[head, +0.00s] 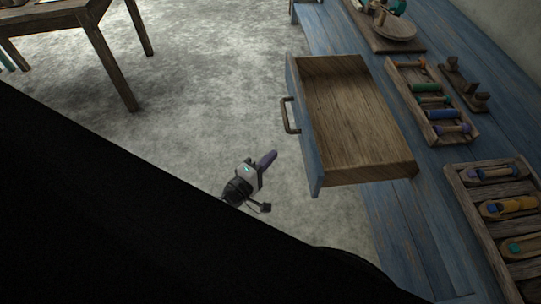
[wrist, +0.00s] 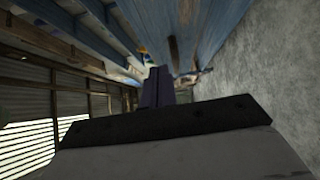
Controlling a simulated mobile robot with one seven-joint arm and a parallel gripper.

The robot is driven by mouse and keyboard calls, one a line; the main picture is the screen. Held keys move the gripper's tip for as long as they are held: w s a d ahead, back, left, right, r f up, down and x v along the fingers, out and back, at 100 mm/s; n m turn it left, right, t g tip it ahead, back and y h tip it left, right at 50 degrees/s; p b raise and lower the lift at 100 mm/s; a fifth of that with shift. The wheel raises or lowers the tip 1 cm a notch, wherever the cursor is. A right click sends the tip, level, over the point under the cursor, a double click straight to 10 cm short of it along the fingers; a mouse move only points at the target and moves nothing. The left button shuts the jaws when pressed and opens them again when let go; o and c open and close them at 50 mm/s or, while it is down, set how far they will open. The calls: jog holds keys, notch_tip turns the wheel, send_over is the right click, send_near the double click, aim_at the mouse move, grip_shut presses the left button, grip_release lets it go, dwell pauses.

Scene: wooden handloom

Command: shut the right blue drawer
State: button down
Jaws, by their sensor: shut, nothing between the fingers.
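The blue drawer (head: 350,115) is pulled well out from the blue bench (head: 385,215) in the head view. Its inside is bare brown wood and looks empty. Its blue front faces left, with a dark bar handle (head: 289,115) on it. My gripper (head: 269,159) is left of the drawer's near front corner and below the handle in the picture, apart from both. Its purple fingers are shut with nothing between them. They also show shut in the wrist view (wrist: 158,87). The wrist view does not show the drawer clearly.
Wooden trays of coloured spools (head: 434,100) and shuttles (head: 510,206) lie on the bench top. A wooden table (head: 75,22) stands at the upper left. The grey floor (head: 210,90) between table and drawer is clear. My dark body hides the lower left.

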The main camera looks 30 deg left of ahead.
jog(key=w+d+p, duration=0.2)
jog(key=w+d, duration=0.2)
jog(key=w, duration=0.4)
jog(key=shift+w+d+p, duration=0.2)
jog(key=shift+d+p, duration=0.1)
jog(key=shift+p, duration=0.05)
